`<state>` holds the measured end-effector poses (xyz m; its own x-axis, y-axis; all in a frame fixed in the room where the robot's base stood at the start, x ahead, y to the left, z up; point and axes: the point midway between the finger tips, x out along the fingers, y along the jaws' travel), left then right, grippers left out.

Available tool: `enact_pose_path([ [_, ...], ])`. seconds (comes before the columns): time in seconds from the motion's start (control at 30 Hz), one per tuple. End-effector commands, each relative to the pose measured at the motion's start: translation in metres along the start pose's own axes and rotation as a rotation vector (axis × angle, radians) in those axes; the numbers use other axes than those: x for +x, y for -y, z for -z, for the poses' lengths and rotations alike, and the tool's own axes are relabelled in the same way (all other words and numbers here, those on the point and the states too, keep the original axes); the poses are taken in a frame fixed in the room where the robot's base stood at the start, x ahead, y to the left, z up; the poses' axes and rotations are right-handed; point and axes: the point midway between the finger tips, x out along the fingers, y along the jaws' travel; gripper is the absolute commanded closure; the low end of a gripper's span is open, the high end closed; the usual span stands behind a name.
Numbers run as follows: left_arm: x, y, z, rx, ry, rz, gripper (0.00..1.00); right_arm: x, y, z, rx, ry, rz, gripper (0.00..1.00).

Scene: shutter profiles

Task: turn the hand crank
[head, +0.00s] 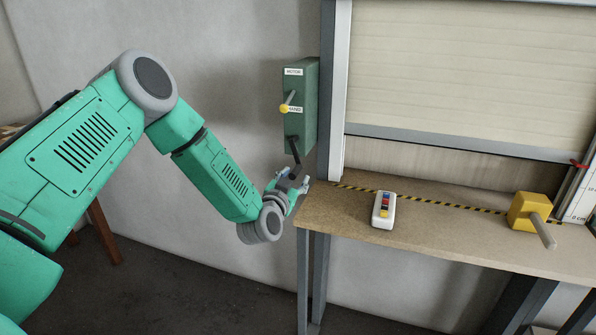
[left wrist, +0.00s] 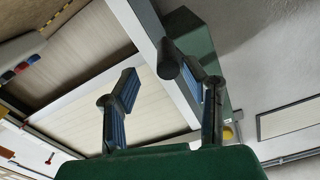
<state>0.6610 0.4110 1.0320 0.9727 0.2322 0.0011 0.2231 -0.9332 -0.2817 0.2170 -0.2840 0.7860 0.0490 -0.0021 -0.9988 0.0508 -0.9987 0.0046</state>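The hand crank (head: 295,152) is a dark arm hanging down from the green wall box (head: 301,125) beside the shutter frame. Its dark round grip (left wrist: 168,62) points toward the camera in the left wrist view. My left gripper (head: 291,182) is at the crank's lower end, which its fingers partly hide in the head view. In the left wrist view its two blue-padded fingers (left wrist: 166,88) are apart, with the grip between them in the picture, nearer the right finger. I cannot tell whether they touch it. My right gripper is not in view.
The box carries a yellow-knobbed lever (head: 285,107) near the HAND label. The workbench (head: 345,212) lies right of my gripper, holding a white button remote (head: 383,210) and a yellow block with a grey rod (head: 529,212). The shutter (head: 460,75) is partly lowered.

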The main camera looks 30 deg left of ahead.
Motion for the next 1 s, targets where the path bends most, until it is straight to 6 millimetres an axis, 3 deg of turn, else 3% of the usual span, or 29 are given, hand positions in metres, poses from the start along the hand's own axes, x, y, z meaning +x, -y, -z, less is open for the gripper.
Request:
enact_pose_path([
  [0.23, 0.032, 0.005, -0.004, -0.004, 0.002, 0.001, 0.61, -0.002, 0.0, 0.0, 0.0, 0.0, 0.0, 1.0],
  [0.6, 0.037, 0.001, -0.001, 0.0, 0.001, 0.0, 0.61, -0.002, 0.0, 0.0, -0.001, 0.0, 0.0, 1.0],
  [0.73, 0.036, 0.0, 0.0, 0.001, 0.001, 0.0, 1.0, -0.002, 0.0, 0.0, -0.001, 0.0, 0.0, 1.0],
  [1.0, 0.037, 0.003, -0.002, -0.001, -0.001, -0.002, 1.0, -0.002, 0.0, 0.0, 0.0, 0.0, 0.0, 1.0],
])
